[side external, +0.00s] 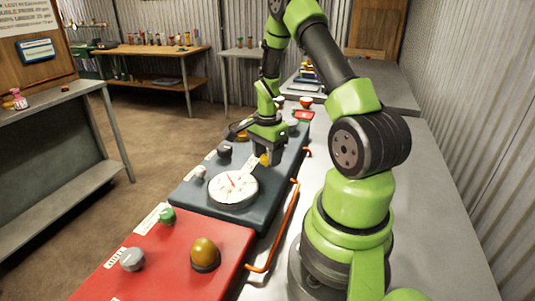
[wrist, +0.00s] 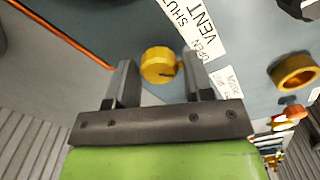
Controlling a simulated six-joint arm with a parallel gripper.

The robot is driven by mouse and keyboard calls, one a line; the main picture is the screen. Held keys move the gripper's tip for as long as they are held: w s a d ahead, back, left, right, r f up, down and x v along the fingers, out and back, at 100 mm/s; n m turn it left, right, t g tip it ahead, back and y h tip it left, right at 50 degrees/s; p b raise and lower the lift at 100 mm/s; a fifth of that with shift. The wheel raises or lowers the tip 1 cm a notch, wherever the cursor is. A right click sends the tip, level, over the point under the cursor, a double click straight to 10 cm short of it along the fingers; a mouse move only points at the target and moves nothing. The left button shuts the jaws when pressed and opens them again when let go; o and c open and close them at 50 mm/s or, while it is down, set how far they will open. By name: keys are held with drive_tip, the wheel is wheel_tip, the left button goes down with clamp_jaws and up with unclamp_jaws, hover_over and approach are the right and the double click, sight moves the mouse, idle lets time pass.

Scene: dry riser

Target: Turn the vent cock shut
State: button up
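The vent cock is a yellow round knob (wrist: 157,65) with a dark mark on its side, on the blue-grey panel (wrist: 125,22). A white label (wrist: 196,28) reading VENT, SHUT and OPEN lies beside it in the wrist view. My gripper (wrist: 159,60) is open, with one finger on each side of the knob and a visible gap at both. I cannot tell how deep the fingers reach around it. In the side external view my gripper (side external: 271,155) is low over the panel, and the knob (side external: 264,159) is partly hidden by it.
A white dial gauge (side external: 233,187) and dark and grey knobs (side external: 224,150) are on the same panel. A red panel (side external: 165,255) with a large amber knob (side external: 204,253) is nearer the camera. An orange rail (side external: 287,222) runs along the panel's right edge. A yellow ring (wrist: 297,72) is at right.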

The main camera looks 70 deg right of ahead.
drive_tip(key=c, duration=0.6)
drive_tip(key=shift+n, duration=0.3)
drive_tip(key=n, duration=0.8)
drive_tip(key=shift+w+n, duration=0.1)
drive_tip(key=shift+n, duration=0.3)
drive_tip(key=n, duration=0.4)
drive_tip(key=shift+n, duration=0.3)
drive_tip(key=shift+w+n, duration=0.1)
drive_tip(key=shift+n, duration=1.8)
